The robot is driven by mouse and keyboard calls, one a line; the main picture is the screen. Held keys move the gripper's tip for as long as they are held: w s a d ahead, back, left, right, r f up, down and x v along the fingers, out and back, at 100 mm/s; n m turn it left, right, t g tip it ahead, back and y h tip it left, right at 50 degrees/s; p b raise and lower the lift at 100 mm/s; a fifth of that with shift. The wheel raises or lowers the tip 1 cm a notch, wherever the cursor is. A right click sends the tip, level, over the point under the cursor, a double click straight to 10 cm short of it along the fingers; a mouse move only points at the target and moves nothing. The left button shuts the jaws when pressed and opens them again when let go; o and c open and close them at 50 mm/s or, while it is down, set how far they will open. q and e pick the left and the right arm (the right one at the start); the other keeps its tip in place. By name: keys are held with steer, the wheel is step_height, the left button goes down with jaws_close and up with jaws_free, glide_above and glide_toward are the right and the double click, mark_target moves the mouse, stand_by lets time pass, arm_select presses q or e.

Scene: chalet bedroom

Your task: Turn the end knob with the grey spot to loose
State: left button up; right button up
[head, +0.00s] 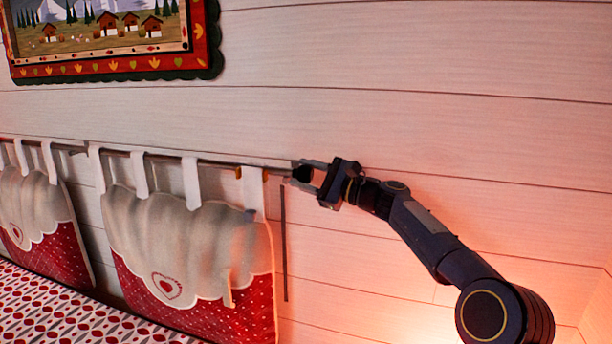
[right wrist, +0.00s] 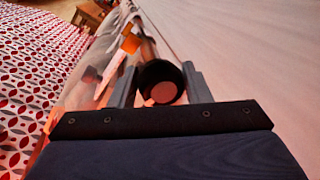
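The black end knob (head: 302,173) sits at the right end of the thin rail (head: 228,162) along the wall. In the right wrist view the knob (right wrist: 155,76) shows a round pinkish-grey spot on its end face. My right gripper (head: 305,174) is around the knob, with one finger on each side. In the right wrist view its fingers (right wrist: 160,85) lie close against the knob's sides and look shut on it, though the contact itself is hard to see. The knob's turn position cannot be read. My left gripper is not in view.
White-and-red cushions (head: 185,240) hang by loops from the rail, left of the knob. A small orange piece (right wrist: 131,43) is on the rail near the knob. The wood wall (head: 450,120) is close behind. A patterned bed (head: 60,310) lies below, and a framed picture (head: 110,65) hangs above.

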mark_target(311, 177)
steer(key=o, duration=0.3)
steer(key=shift+d, duration=0.1)
steer(key=shift+s+d+f+b, duration=0.1)
steer(key=shift+s+d+b, duration=0.1)
steer(key=shift+d+b, duration=0.15)
steer(key=b+v, duration=0.2)
steer(key=v, duration=0.3)
steer(key=shift+s+d, duration=0.6)
steer(key=shift+d, duration=0.15)
